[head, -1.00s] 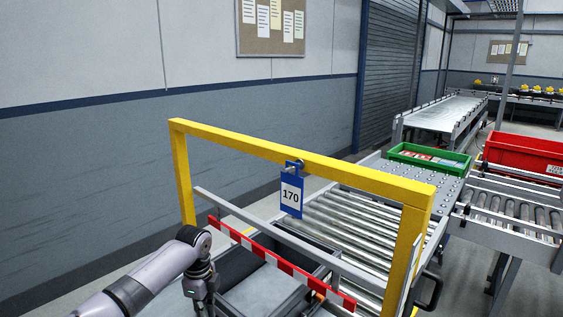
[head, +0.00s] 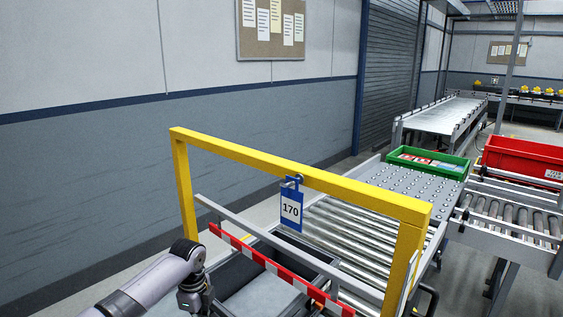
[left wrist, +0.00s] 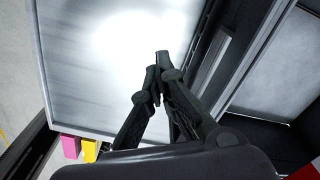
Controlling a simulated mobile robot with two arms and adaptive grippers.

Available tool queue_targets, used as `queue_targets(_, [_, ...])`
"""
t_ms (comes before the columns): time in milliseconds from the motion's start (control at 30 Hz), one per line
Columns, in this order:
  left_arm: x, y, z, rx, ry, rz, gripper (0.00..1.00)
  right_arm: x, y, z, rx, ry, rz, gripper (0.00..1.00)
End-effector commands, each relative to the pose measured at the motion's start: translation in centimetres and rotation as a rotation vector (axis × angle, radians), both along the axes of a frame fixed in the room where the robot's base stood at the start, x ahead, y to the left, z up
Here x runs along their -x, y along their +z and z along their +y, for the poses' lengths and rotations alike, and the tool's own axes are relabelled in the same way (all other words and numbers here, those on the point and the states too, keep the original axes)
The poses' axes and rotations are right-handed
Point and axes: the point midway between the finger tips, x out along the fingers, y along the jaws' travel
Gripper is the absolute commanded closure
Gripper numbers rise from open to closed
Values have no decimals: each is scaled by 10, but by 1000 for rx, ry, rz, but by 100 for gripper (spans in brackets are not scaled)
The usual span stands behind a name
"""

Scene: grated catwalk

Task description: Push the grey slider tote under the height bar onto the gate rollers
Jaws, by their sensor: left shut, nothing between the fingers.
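The grey slider tote (head: 306,252) lies low at the yellow gate. Its dark rim shows on the roller side of the red-and-white height bar (head: 265,262), and its dark inside shows on the near side. The bar and my left arm hide part of it. My left gripper (left wrist: 158,68) is shut and empty, over a bright grey surface (left wrist: 110,60). In the left wrist view a dark wall, seemingly the tote's, runs to the right of the fingers. Contact cannot be told. The gate rollers (head: 345,225) lie behind the bar. My right gripper is not in view.
The yellow frame (head: 300,175) stands around the opening, with a "170" tag (head: 291,210) hanging from it. A ball-transfer table (head: 410,187) with a green tray (head: 455,174) lies beyond. A red bin (head: 525,155) stands at right. Pink and yellow blocks (left wrist: 70,146) show at lower left.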

Motion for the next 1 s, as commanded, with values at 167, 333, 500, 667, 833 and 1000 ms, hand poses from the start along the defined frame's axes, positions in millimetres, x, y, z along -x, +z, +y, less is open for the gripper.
queue_targets(167, [0, 23, -1, 0, -1, 0, 100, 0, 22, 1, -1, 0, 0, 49])
queue_targets(333, [0, 40, -1, 1, -1, 1, 100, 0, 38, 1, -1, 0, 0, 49])
queue_targets(500, [0, 57, -1, 1, -1, 1, 100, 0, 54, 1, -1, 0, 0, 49])
queue_targets(667, [0, 72, 0, 0, -1, 0, 100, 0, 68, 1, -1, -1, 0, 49])
queue_targets(833, [0, 75, 0, 0, -1, 1, 100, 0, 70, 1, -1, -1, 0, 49])
queue_targets(1000, [0, 74, 0, 0, -1, 0, 100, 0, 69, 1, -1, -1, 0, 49])
